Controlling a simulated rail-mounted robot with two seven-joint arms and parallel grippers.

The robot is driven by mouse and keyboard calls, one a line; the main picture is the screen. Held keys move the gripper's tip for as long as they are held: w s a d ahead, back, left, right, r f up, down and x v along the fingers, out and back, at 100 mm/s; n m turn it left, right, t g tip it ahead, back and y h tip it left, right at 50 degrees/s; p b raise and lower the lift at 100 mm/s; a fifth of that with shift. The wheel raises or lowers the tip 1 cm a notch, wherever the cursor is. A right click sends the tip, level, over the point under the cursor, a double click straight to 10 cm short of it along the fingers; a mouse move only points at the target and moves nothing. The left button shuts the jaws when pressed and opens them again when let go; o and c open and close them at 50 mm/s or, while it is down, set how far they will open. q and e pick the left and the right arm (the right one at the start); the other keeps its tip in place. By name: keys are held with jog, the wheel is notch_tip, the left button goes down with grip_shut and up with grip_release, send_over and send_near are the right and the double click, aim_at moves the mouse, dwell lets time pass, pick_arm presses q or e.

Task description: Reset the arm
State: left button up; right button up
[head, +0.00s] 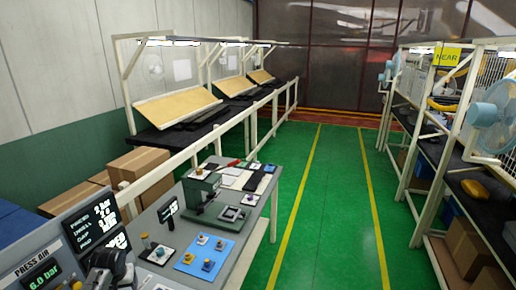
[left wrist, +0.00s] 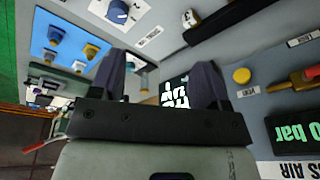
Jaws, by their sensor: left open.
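My left gripper (head: 106,268) is at the bottom left of the head view, in front of the grey press panel (head: 38,250) with its lit displays. In the left wrist view my left gripper (left wrist: 160,82) has its two dark fingers apart, with nothing between them. A dark display with white text shows behind the fingers, partly hidden. My right gripper is not in view.
The workbench (head: 228,232) holds a blue mat (head: 190,266) with several small clips, a green press (head: 203,190) and trays. A yellow knob (left wrist: 242,75) and a blue dial (left wrist: 118,11) show in the left wrist view. The green aisle (head: 320,190) is clear.

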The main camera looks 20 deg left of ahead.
pick_arm(q)
jog(key=w+d+r+m+t+y, duration=0.1)
jog(key=w+d+r+m+t, duration=0.15)
jog(key=d+r, duration=0.35)
jog(key=w+d+r+m+t+y, duration=0.1)
jog(key=d+r+m+t, duration=0.2)
jog(key=r, duration=0.4)
jog(key=s+d+r+m+t+p, duration=0.1)
jog(key=s+d, duration=0.2)
jog(key=d, duration=0.4)
jog(key=s+d+r+m+t+p, duration=0.15)
jog(key=s+d, duration=0.25)
jog(key=d, duration=0.4)
jog(key=s+d+f+m+g+h+p, duration=0.1)
jog(key=s+d+f+h+p, duration=0.25)
jog(key=s+d, duration=0.7)
jog(key=s+d+f+g+p, duration=0.1)
jog(key=s+f, duration=0.3)
jog(key=s, duration=0.5)
jog(key=s+d+f+g+p, duration=0.1)
jog(key=s+f+g, duration=0.3)
jog(key=s, duration=0.4)
jog(key=shift+s+d+f+h, duration=0.15)
jog(key=shift+s+d+h, duration=0.15)
jog(key=shift+s+h, duration=0.1)
jog(key=shift+c, duration=0.4)
